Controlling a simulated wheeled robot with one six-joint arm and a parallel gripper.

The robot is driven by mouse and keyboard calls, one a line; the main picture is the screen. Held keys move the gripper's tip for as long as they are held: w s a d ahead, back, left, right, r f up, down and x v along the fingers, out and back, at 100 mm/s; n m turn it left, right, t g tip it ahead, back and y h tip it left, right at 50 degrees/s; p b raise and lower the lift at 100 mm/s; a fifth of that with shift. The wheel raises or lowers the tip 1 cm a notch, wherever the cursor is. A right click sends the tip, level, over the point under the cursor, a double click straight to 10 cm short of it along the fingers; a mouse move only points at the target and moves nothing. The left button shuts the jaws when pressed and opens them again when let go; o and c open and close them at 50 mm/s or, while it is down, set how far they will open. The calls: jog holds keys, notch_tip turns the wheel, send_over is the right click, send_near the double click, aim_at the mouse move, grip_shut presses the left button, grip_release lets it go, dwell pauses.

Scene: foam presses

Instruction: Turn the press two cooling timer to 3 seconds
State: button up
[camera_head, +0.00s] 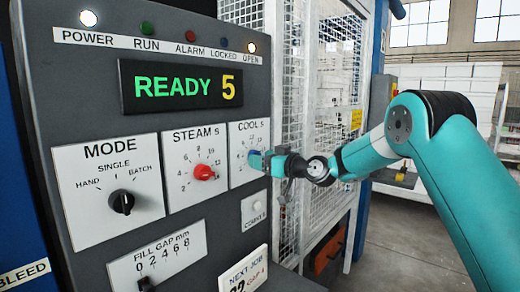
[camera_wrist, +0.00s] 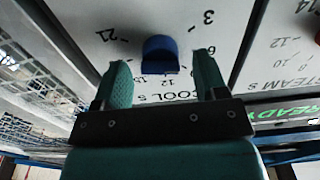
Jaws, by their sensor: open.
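The cooling timer is the white "COOL s" dial plate (camera_head: 247,137) on the right of the panel, and its knob (camera_head: 254,160) is blue. In the wrist view the blue knob (camera_wrist: 160,52) shows upside down with its plate's numbers around it, 3 and 6 at the upper right and 21 at the upper left. My gripper (camera_wrist: 161,60) is open, with one teal finger on each side of the knob and visible gaps between. In the head view my gripper (camera_head: 270,161) is right at the dial and partly hides it. I cannot tell where the knob points.
The red steam knob (camera_head: 205,172) sits just left of the cooling dial, with the black mode knob (camera_head: 121,202) farther left. The display (camera_head: 181,86) reads READY 5. A counter button (camera_head: 253,205) is below. A mesh guard (camera_head: 320,90) stands to the right.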

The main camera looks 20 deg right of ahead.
jog(key=shift+x, duration=0.85)
jog(key=c, duration=0.9)
jog(key=shift+f+b, duration=0.2)
jog(key=shift+b, duration=0.4)
